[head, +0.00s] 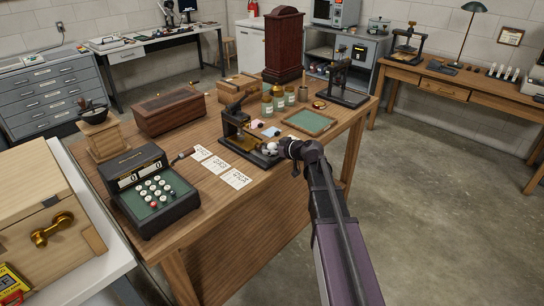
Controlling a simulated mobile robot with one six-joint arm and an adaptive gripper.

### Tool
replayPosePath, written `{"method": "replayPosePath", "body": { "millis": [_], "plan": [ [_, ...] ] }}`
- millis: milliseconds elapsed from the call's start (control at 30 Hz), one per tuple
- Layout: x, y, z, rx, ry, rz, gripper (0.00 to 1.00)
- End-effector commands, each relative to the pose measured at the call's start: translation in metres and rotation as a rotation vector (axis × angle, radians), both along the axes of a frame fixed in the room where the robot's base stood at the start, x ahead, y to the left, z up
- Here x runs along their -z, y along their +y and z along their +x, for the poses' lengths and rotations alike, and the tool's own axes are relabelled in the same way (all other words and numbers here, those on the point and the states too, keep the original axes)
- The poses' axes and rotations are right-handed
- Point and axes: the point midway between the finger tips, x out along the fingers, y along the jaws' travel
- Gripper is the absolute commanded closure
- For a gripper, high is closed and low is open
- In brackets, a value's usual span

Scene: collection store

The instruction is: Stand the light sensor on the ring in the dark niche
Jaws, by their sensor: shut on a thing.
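My gripper (282,149) is at the front right part of the wooden table, beside the base of a dark press-like device. It is shut on a small white rounded thing (270,148), which looks like the light sensor. The gripper and its wrist hide part of it. I cannot tell whether it touches the surface below. I cannot make out the ring or the dark niche in this view.
The press-like device (235,121) stands just left of my gripper. White cards (219,165) and a keyed machine (150,188) lie further left. Jars (279,98), a green tray (309,122) and a tall dark wooden cabinet (283,45) stand behind. The floor (430,190) at right is clear.

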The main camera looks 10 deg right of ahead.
Motion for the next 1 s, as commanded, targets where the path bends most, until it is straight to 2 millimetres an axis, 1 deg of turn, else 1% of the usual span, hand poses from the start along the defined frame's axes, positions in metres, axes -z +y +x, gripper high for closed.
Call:
{"method": "replayPosePath", "body": {
  "millis": [33,200,333,667,800,833,867,900,933,1000],
  "plan": [
    [0.009,0.000,0.000,0.000,0.000,0.000,0.74],
    [0.020,0.000,0.000,0.000,0.000,0.000,0.74],
    [0.023,0.000,0.000,0.000,0.000,0.000,0.74],
    [0.022,0.000,0.000,0.000,0.000,0.000,0.74],
    [0.026,-0.001,0.000,0.001,0.000,0.000,0.74],
    [0.025,-0.001,0.000,0.001,0.000,0.000,0.23],
    [0.025,-0.001,0.000,0.001,0.000,0.000,0.14],
    [0.025,-0.001,0.000,0.001,0.000,0.000,0.02],
    [0.025,-0.001,0.000,0.001,0.000,0.000,0.00],
    [0.025,-0.001,0.000,0.001,0.000,0.000,0.00]
  ]
}}
